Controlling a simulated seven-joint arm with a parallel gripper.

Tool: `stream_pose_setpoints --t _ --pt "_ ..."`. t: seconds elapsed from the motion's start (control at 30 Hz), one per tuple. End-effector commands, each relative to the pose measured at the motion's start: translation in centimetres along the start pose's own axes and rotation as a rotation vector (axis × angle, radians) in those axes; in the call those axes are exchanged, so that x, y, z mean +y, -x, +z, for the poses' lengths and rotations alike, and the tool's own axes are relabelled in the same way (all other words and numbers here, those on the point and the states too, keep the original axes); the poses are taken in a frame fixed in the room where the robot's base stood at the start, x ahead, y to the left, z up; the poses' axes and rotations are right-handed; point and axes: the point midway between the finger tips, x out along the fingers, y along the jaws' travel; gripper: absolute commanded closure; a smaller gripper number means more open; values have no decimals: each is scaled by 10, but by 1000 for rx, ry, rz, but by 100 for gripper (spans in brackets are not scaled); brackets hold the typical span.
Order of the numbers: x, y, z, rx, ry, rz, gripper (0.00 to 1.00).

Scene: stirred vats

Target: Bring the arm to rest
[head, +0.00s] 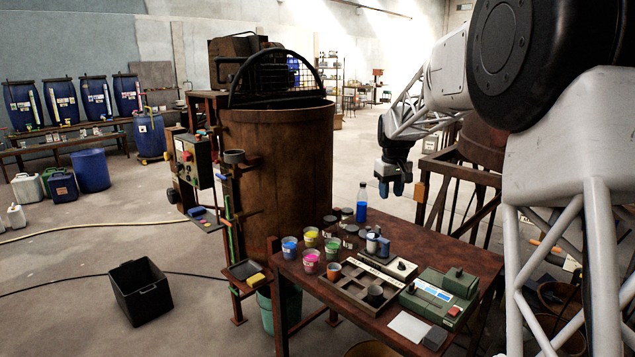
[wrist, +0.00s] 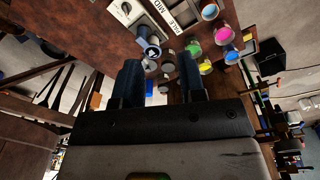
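My gripper (head: 395,187) hangs at the end of my arm, above and behind the back right part of the brown table (head: 445,235). In the wrist view my gripper (wrist: 160,68) has its two dark fingers apart. Nothing is visibly held between them; jars and table items show beyond the gap. The fingers appear clear of the table and the things on it. A blue bottle (head: 361,203) stands at the table's back edge, to the left of my gripper in the head view.
The table carries cups of coloured paint (head: 311,260), dark-lidded jars, a compartment tray (head: 345,290) and a green device (head: 440,298). A large rusty vat (head: 280,170) stands left of the table. A wooden frame (head: 455,172) is right of my gripper. A black bin (head: 140,292) sits on the floor.

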Motion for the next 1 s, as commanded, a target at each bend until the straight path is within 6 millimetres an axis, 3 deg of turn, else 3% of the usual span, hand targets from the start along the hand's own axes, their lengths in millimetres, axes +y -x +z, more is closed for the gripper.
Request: stream_pose_setpoints --t 0.5,1.0 --pt "-51 49 124 38 -80 13 63" --pt "-99 64 249 73 -159 21 63"
